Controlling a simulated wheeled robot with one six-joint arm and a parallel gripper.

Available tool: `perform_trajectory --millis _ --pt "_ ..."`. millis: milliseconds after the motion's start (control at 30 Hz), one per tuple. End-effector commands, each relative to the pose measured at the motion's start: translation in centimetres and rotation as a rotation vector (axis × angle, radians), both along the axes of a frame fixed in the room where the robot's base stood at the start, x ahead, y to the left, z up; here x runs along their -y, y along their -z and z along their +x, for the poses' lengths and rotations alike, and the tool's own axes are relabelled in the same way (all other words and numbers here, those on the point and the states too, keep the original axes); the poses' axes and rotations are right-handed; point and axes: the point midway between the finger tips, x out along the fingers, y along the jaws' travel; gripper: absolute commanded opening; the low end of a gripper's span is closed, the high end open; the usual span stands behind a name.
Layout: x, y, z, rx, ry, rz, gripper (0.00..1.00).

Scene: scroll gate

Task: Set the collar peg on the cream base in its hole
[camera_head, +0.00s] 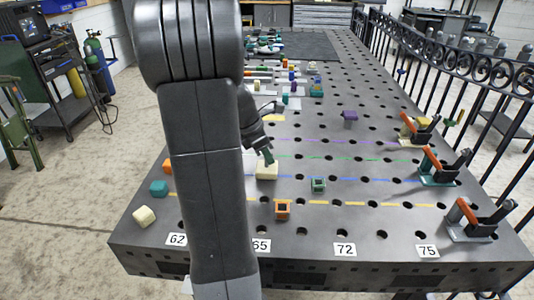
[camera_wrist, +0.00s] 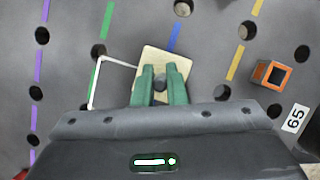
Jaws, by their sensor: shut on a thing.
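The cream base (camera_head: 267,173) is a square block on the dark table, just right of my arm. In the wrist view the cream base (camera_wrist: 149,62) lies below the fingertips and is partly covered by them. My gripper (camera_head: 267,157) points down onto the base. Its two green fingers (camera_wrist: 160,88) are close together in the wrist view, shut on a small grey round thing (camera_wrist: 160,82), which seems to be the collar peg. The peg is mostly hidden by the fingers. I cannot tell whether its lower end is in the base's hole or above it.
An orange square socket (camera_head: 283,209) stands nearby, also in the wrist view (camera_wrist: 271,74). A green socket (camera_head: 318,185) and a purple block (camera_head: 349,116) stand to the right. Toggle clamps (camera_head: 440,170) line the right edge. Loose blocks (camera_head: 159,188) lie at left.

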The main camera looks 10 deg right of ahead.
Motion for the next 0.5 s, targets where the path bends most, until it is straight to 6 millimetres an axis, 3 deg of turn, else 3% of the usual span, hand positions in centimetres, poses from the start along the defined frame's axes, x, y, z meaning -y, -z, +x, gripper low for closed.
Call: perform_trajectory --millis 467,500 --pt "0.01 0.89 0.05 0.002 0.000 -0.001 0.00" --pt "0.01 0.86 0.05 0.002 0.000 -0.001 0.15"
